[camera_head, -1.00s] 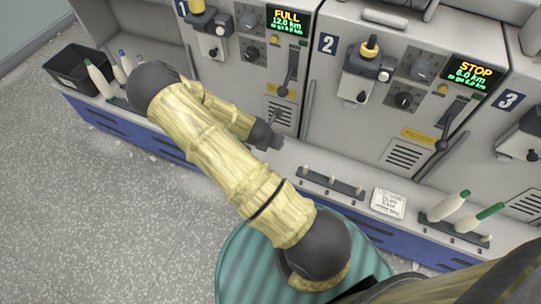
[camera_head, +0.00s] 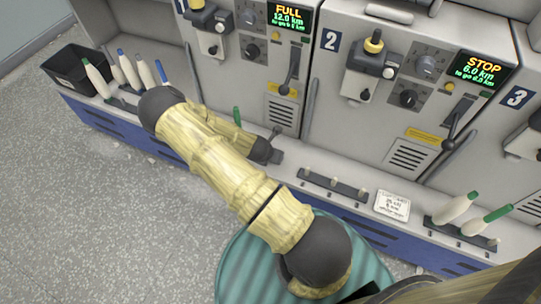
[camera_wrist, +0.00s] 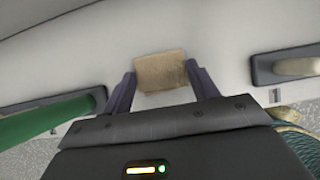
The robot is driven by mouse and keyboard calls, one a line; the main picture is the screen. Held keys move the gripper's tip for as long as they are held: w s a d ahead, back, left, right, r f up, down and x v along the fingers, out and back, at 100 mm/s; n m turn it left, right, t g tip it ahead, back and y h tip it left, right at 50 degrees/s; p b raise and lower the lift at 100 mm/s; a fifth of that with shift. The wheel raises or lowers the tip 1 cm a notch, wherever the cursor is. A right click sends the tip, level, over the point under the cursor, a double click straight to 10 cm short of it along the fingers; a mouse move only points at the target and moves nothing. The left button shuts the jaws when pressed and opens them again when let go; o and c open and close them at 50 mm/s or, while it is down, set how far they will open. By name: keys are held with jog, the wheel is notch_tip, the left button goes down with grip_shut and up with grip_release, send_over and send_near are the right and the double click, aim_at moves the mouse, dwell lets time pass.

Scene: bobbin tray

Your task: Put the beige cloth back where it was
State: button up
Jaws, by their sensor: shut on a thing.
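The beige cloth (camera_wrist: 161,71) shows in the wrist view as a small tan folded pad between my two fingertips. My gripper (camera_wrist: 160,69) is shut on it, over the pale ledge. In the head view my gripper (camera_head: 274,157) is low over the ledge in front of machines 1 and 2. The cloth cannot be made out there. Whether it touches the ledge is unclear.
A dark peg rack (camera_head: 334,186) lies right of my gripper, then a white card (camera_head: 392,205) and a rack with two green-tipped bobbins (camera_head: 484,221). Several bobbins and a black bin (camera_head: 76,66) are at left. A teal striped round thing (camera_head: 240,262) is below my arm.

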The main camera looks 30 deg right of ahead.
jog(key=o, duration=0.9)
jog(key=p+v, duration=0.3)
jog(key=v, duration=0.9)
jog(key=shift+s+p, duration=0.1)
jog(key=shift+p, duration=0.3)
jog(key=shift+r, duration=0.1)
